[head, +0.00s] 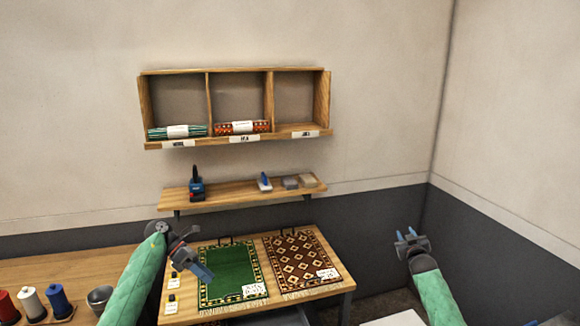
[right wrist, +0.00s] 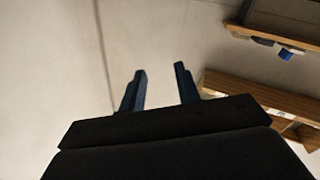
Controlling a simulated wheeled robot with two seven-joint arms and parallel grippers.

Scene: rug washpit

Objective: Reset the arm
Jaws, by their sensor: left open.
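My left arm, in a green quilted sleeve, comes in from the left in the head view. Its gripper (head: 203,273) is open over the left edge of the green rug (head: 229,270), its blue fingers pointing down to the right. I cannot tell whether it touches the rug. My right arm, also green-sleeved, is at the right. Its gripper (head: 410,235) points up in front of the wall, clear of the table. In the right wrist view the right gripper's two fingers (right wrist: 160,88) stand apart with nothing between them.
A brown patterned rug (head: 296,258) lies beside the green one on the wooden table (head: 348,286). A small shelf (head: 238,193) and a three-compartment rack (head: 235,138) with two rolled rugs hang on the wall. Thread spools (head: 59,302) stand at lower left. Space around the right gripper looks free.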

